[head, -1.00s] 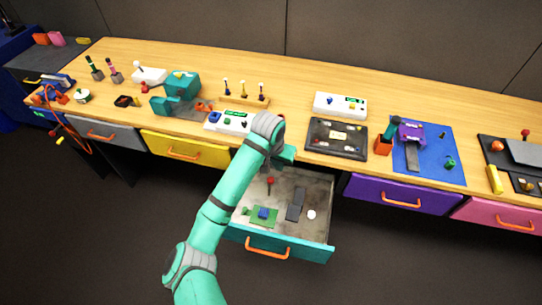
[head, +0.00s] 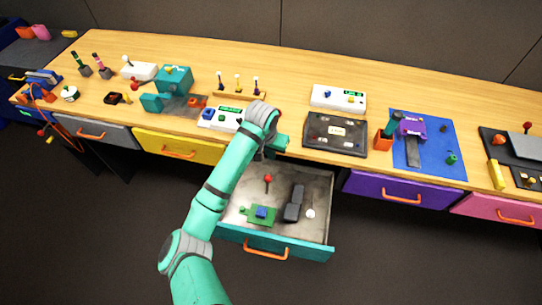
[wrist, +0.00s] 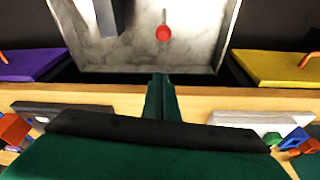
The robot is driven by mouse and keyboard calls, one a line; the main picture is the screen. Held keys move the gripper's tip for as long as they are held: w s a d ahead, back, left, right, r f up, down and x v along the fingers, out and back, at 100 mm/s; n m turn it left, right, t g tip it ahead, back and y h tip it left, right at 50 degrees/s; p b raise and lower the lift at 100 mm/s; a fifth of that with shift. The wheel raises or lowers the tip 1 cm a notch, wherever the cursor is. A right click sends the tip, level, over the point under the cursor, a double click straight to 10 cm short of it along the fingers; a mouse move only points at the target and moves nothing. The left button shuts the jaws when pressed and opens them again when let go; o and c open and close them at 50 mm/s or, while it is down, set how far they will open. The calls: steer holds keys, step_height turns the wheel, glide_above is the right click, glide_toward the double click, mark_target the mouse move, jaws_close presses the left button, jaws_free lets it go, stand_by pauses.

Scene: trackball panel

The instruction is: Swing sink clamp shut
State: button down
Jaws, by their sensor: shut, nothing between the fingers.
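My gripper (wrist: 162,82) is shut and empty. In the wrist view its dark green fingers meet over the bench's front edge, pointing toward the open drawer. In the head view my arm partly hides it above the drawer's back. I cannot tell for certain which part is the sink clamp. The open teal drawer (head: 240,238) holds a green board (head: 263,222) with a blue block (head: 261,212), a dark grey two-part piece (head: 294,203), a red-topped stick (head: 268,179) and a white-topped knob (head: 311,213). The red top (wrist: 163,33) also shows in the wrist view, ahead of the fingers, apart from them.
On the bench (head: 300,70) behind stand a white box (head: 338,97), a black panel (head: 335,134) and a purple device (head: 412,127) on a blue mat (head: 440,150). The yellow drawer (head: 180,146) and purple drawer (head: 375,190) are closed beside the open one.

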mark_target(268, 185)
step_height(268, 185, down, 7)
steer(key=s, duration=0.2)
steer(key=shift+a, duration=0.3)
steer(key=shift+a, duration=0.1)
stand_by(0.6)
